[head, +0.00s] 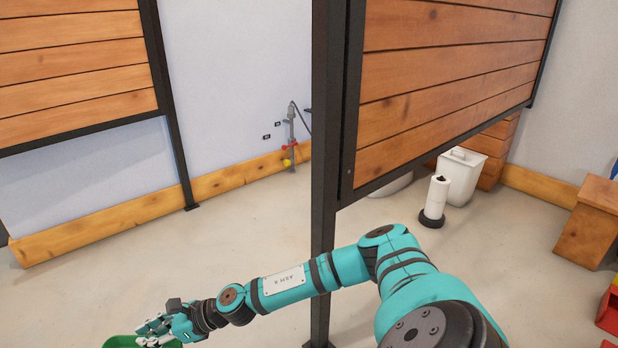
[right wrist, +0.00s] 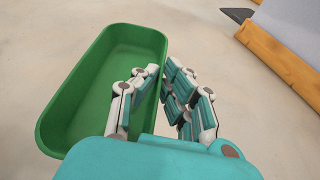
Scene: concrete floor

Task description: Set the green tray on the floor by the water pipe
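The green tray (right wrist: 98,88) is empty and fills the left of the right wrist view. In the head view only a bit of the tray (head: 122,342) shows at the bottom edge. My right gripper (right wrist: 161,72) is closed over the tray's side wall, one finger inside and the others outside. In the head view the right gripper (head: 152,329) is at the lower left. I cannot tell the tray's height above the floor. The water pipe (head: 291,128), grey with red and yellow valves, stands against the far wall. My left gripper is out of view.
A dark post (head: 326,150) with a wooden panel (head: 440,80) stands close in front, right of the pipe. A wooden baseboard (head: 120,212) runs along the wall. A white bin (head: 460,176) and paper roll stand (head: 436,200) are beyond the panel. Floor before the pipe is clear.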

